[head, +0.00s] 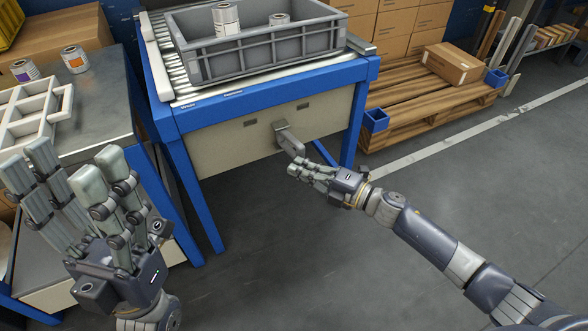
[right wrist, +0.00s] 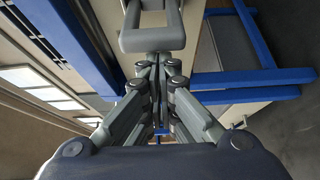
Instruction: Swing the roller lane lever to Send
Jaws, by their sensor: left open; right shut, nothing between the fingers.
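The grey lever (head: 289,140) hangs from a pivot on the beige front panel (head: 225,150) of the blue-framed roller lane. Its free end points down and slightly right. My right gripper (head: 298,169) is shut and empty just below that end; I cannot tell whether they touch. In the right wrist view, my closed fingers (right wrist: 160,88) lie just below a grey loop-shaped part, which looks like the lever's handle (right wrist: 152,40). Small labels sit on the lane's front edge; the left one seems to read Wait, the other is unreadable. My left gripper (head: 82,185) is open and empty at the left.
A grey crate (head: 265,55) holding cans (head: 226,18) stands on the rollers. A side table (head: 105,100) at left carries a white divided tray (head: 35,112) and cans. The floor at right is clear.

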